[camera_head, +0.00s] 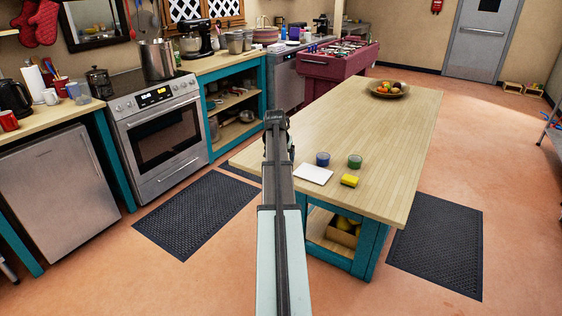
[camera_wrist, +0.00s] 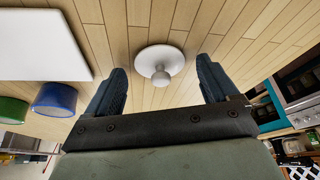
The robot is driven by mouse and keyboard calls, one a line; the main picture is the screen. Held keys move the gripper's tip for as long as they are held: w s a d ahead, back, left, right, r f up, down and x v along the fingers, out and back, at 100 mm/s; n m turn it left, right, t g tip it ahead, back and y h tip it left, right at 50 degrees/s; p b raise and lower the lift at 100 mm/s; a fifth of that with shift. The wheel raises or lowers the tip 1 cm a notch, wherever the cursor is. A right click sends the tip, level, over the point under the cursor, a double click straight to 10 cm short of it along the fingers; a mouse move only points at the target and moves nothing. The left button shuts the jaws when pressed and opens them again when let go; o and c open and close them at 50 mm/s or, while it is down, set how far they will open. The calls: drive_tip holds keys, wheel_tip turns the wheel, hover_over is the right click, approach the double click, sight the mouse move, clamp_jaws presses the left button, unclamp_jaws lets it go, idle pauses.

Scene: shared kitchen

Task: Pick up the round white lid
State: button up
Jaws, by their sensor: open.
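The round white lid (camera_wrist: 160,59) lies on the wooden island top in the wrist view, with its round knob facing my gripper. My gripper (camera_wrist: 160,85) is open, with one dark finger on each side of the lid in the picture and a gap to both. It holds nothing. The distance between fingertips and lid is hard to judge. In the head view my arm and gripper (camera_head: 276,122) reach over the near left part of the island, and the lid is hidden behind them.
A fruit bowl (camera_head: 388,91) stands at the far end. The middle is clear.

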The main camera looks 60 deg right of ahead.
drive_tip(key=shift+f, duration=0.1)
drive_tip(key=c, duration=1)
drive_tip(key=shift+c, duration=0.2)
